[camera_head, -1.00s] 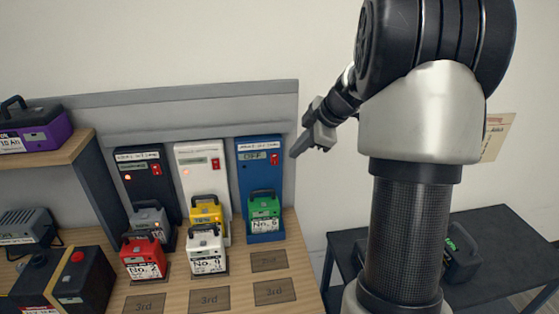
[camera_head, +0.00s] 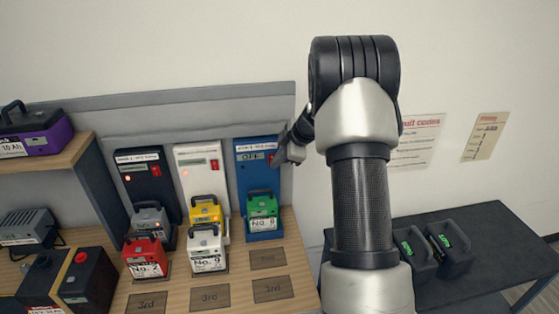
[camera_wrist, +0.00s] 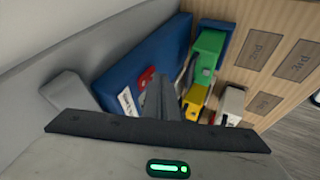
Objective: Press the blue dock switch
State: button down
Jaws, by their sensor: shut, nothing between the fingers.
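The blue dock (camera_head: 247,183) stands at the right end of a row of three docks against the back panel. A green battery (camera_head: 262,211) sits in it. Its display (camera_head: 252,156) reads OFF. Its red switch (camera_wrist: 147,77) shows in the wrist view, beside my fingertips; in the head view my gripper mostly covers it. My gripper (camera_head: 279,158) is shut and empty, at the upper right of the blue dock's face. In the wrist view my gripper (camera_wrist: 158,82) points at the dock; I cannot tell whether it touches the switch.
A white dock (camera_head: 190,160) and a black dock (camera_head: 140,170), each with an orange light, stand to the left. A dark table (camera_head: 480,240) with black batteries is at the right.

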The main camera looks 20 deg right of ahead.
jog(key=shift+w+f, duration=0.1)
dwell(0.3)
jog(key=b, duration=0.2)
jog(key=shift+w+b, duration=0.15)
jog(key=shift+b, duration=0.2)
jog(key=shift+r, duration=0.9)
jog(key=b+v, duration=0.2)
jog(key=v, duration=1.5)
jog(key=shift+s, duration=0.45)
